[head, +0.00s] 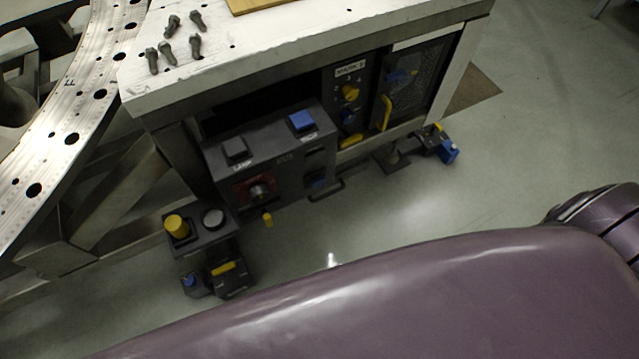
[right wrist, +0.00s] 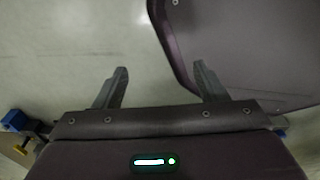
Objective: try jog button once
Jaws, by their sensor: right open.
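A dark control box (head: 265,160) hangs under the front edge of the white table. It carries a grey square button (head: 235,149) and a blue square button (head: 302,120), with small labels too blurred to read surely. A lower dark box (head: 205,238) has a yellow round button (head: 175,226) and a pale round button (head: 213,217). I cannot tell which button is the jog button. My right gripper (right wrist: 161,68) is open and empty over bare floor in the right wrist view. It is outside the head view. My left gripper is not in view.
The white table (head: 290,50) holds several grey bolts (head: 172,52). A curved perforated plate (head: 75,110) is at the left. A panel with a yellow knob (head: 350,92) and a mesh door (head: 420,80) sits right of the control box.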

